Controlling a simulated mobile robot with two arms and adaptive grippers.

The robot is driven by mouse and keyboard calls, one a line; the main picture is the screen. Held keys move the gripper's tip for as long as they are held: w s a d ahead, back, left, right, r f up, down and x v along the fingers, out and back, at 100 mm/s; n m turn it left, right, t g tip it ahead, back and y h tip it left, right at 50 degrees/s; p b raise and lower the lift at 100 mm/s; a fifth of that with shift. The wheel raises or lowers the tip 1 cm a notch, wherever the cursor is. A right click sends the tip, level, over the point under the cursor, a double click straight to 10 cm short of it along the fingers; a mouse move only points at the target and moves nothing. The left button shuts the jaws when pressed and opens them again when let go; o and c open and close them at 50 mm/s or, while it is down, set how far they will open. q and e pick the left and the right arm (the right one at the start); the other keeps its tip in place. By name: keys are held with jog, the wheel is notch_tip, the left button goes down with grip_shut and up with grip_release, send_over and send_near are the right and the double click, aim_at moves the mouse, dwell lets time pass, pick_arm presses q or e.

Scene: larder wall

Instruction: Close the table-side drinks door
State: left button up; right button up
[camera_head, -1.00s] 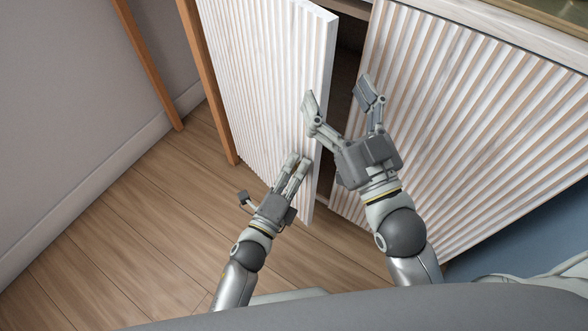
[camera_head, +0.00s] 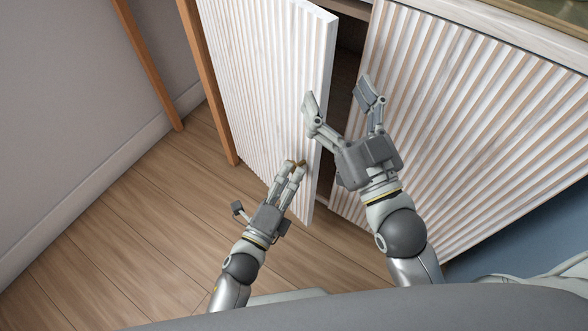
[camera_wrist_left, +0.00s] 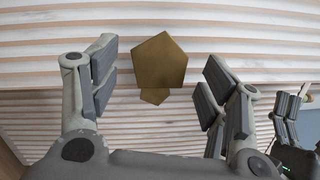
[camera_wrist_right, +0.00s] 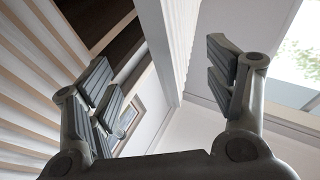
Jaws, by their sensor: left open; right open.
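The ajar fluted white door (camera_head: 262,75) stands on the left, its free edge (camera_head: 325,95) apart from the cabinet with a dark gap behind it. A bronze, five-sided knob (camera_wrist_left: 160,62) sits on fluted panelling, between the open fingers of my left gripper (camera_wrist_left: 160,90) in the left wrist view. My left gripper (camera_head: 267,187) is low in front of this door. My right gripper (camera_head: 338,97) is open at the free edge, one finger in front of the door and one towards the gap. In the right wrist view the door edge (camera_wrist_right: 158,40) runs between its fingers; contact is unclear.
A second fluted white door (camera_head: 460,110) lies flush on the right. Dark interior shelving (camera_wrist_right: 118,45) shows through the gap. Wooden posts (camera_head: 210,85) stand left of the ajar door. The wooden floor (camera_head: 140,235) on the left is clear.

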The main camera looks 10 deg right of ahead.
pick_arm(q)
jog(key=v, duration=0.9)
